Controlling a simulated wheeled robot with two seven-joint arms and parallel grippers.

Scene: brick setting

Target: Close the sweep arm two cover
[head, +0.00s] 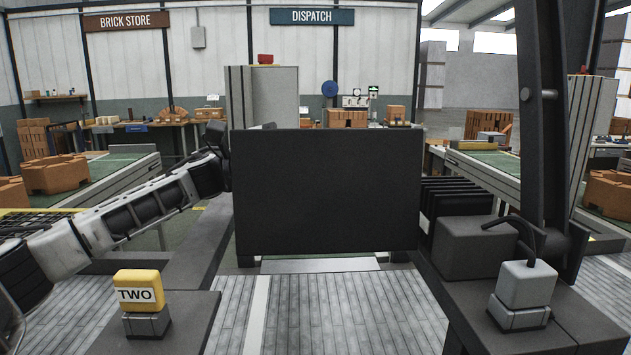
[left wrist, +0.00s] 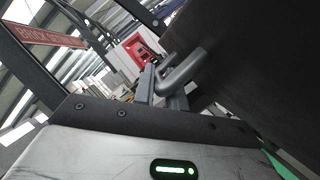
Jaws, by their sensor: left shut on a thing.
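A large dark rectangular panel, which looks like the sweep arm two cover (head: 325,190), stands upright across the middle of the head view. It also fills the right of the left wrist view (left wrist: 255,70). My left gripper (head: 222,150) is at the panel's upper left edge, its fingers partly hidden there. In the left wrist view its fingers (left wrist: 162,90) are shut on a grey bar handle (left wrist: 185,72) beside the dark panel. A yellow block marked TWO (head: 138,290) sits on a dark ledge at lower left. My right gripper is not in view.
A tall dark post (head: 540,120) stands at right. A grey block with a curved black cable (head: 525,285) sits on the dark ledge below it. Conveyors with bricks (head: 55,173) lie at left and right. Striped grey floor (head: 350,315) is open in front of the panel.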

